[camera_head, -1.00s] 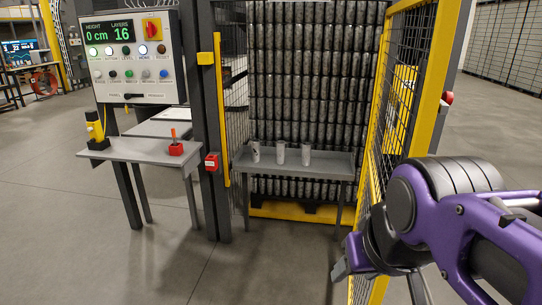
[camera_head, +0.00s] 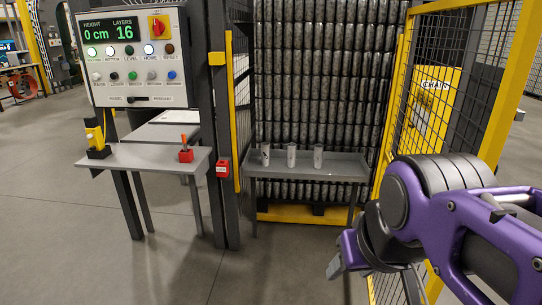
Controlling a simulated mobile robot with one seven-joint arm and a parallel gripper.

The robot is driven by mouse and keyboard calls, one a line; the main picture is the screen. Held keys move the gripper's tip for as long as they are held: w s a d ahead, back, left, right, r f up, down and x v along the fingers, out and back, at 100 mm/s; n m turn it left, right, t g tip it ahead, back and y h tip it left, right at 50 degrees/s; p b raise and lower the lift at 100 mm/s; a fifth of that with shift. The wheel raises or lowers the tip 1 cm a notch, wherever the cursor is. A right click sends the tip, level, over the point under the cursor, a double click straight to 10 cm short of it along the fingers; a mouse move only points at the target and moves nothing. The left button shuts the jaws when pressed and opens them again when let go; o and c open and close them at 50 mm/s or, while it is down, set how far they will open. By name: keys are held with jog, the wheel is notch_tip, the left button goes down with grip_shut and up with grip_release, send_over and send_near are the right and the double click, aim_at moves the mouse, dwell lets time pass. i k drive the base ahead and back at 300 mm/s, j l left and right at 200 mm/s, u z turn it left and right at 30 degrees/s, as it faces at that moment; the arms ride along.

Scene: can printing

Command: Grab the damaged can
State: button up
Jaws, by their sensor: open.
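Three grey cans stand upright in a row on a narrow grey shelf (camera_head: 345,168): a left can (camera_head: 265,154), a middle can (camera_head: 291,156) and a right can (camera_head: 318,157). They are too small in view to tell which one is damaged. My purple arm reaches in from the lower right. My gripper (camera_head: 336,266) hangs low in front of the shelf and to its right, well apart from the cans. Its fingers are small and mostly hidden by the wrist, and nothing shows held in it.
A tall stack of cans (camera_head: 320,80) stands behind the shelf. A yellow-framed mesh fence (camera_head: 455,100) runs along the right, close to my arm. On the left are a control panel (camera_head: 133,58) and a small grey table (camera_head: 140,157). The floor in front is clear.

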aim_at(317, 164)
jog(key=i+j, duration=0.3)
jog(key=i+j+z, duration=0.1)
jog(key=i+j, duration=0.15)
jog(key=j, duration=0.2)
jog(key=i+j+z, duration=0.1)
jog(key=i, duration=0.45)
jog(key=i+j, duration=0.25)
jog(key=i, duration=0.25)
jog(key=l+z, duration=0.05)
